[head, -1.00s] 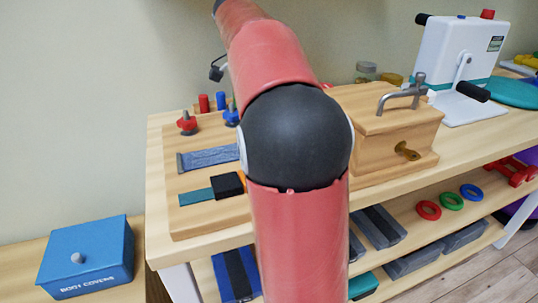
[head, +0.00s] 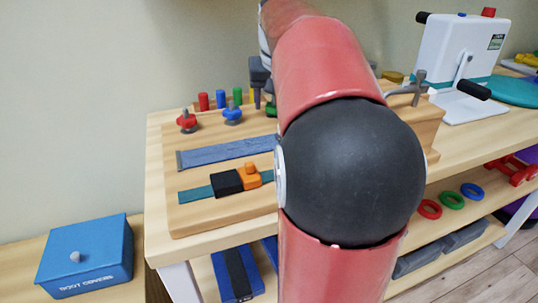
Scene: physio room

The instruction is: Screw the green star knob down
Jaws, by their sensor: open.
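The green star knob (head: 271,109) shows only as a small green patch at the back right of the wooden board (head: 220,218). My arm hides most of it. My gripper (head: 263,98) is open and points down at the knob, its dark fingers partly hidden behind my arm. I cannot tell whether the fingers touch the knob or stand around it. A red star knob (head: 187,122) and a blue star knob (head: 232,116) sit to the left in the same row.
Red, blue and green pegs stand behind the knobs. A blue strap (head: 228,150) and a teal strap with a black and orange buckle (head: 249,178) lie in front. A wooden block with a clamp handle (head: 428,120) is at right. A blue box (head: 86,256) stands lower left.

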